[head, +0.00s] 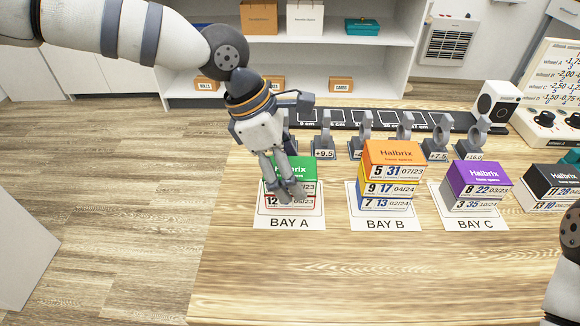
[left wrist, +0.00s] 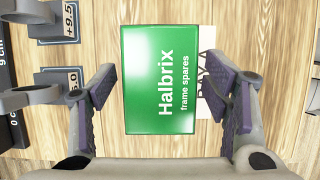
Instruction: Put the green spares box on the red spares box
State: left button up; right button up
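The green spares box (head: 297,168) is the top box of a short stack on the BAY A card (head: 290,222). Beneath it is a lower box (head: 312,203) with a white number label and a reddish edge; my gripper hides much of it, and it is the only box that looks red. My left gripper (head: 289,190) is in front of and above this stack. In the left wrist view, the green box top (left wrist: 160,79) lies between the spread fingers (left wrist: 170,95), with a gap on each side. My right arm shows at the right edge; its gripper is out of view.
An orange-topped stack (head: 393,153) stands in BAY B and a purple-topped stack (head: 478,178) in BAY C. Dark boxes (head: 552,185) are at the right. A row of grey stands (head: 435,140) and a black strip (head: 385,118) lie behind. The table front is clear.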

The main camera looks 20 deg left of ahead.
pick_arm(q)
jog(key=p+v, duration=0.1)
jog(key=v, duration=1.1)
pick_arm(e)
jog(key=shift+w+r+t, duration=0.3)
jog(key=shift+w+r, duration=0.5)
pick_arm(q)
jog(key=shift+r, duration=0.15)
